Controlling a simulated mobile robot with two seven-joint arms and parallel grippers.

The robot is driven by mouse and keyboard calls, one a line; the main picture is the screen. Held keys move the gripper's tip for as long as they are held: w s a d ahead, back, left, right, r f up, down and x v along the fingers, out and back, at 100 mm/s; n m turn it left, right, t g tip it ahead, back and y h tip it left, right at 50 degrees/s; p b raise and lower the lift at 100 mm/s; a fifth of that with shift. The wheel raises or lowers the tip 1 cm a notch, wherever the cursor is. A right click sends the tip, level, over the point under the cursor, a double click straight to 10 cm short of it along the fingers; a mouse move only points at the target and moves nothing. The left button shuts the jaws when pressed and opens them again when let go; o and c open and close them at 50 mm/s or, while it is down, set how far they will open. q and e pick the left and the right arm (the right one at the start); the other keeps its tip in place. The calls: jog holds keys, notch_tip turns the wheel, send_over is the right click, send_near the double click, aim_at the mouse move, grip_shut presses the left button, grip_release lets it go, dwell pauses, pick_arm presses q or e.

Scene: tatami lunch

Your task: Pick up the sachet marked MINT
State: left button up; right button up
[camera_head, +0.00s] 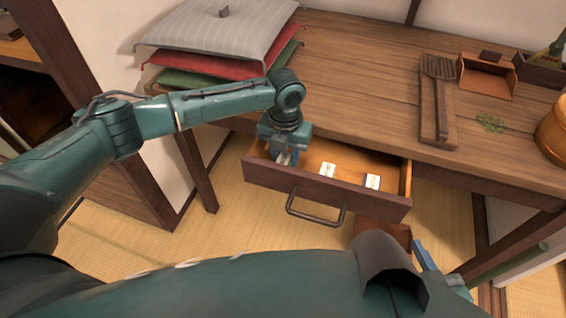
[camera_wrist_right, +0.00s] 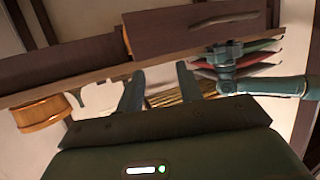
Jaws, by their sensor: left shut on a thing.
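The desk drawer (camera_head: 300,185) is pulled out, with a dark front and a metal handle. Two small white sachets lie apart on its floor, a middle sachet (camera_head: 327,169) and a right sachet (camera_head: 372,182); their markings are too small to read. My left gripper (camera_head: 285,159) points down into the drawer's left end, left of both. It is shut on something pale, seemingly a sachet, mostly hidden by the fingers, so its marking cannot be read. My right gripper (camera_wrist_right: 158,88) is open and empty in the right wrist view, with its fingers apart, outside the drawer.
Stacked cushions (camera_head: 225,28) lie on the desktop (camera_head: 350,60) at the back left. A slotted wooden tool (camera_head: 437,100), a small brown dustpan-like box (camera_head: 487,75), green crumbs (camera_head: 491,123) and a wooden tub (camera_head: 553,132) are at the right. Tatami floor (camera_head: 250,220) lies below.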

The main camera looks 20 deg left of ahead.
pick_arm(q)
jog(key=shift+c, duration=0.8)
jog(key=shift+r, duration=0.15)
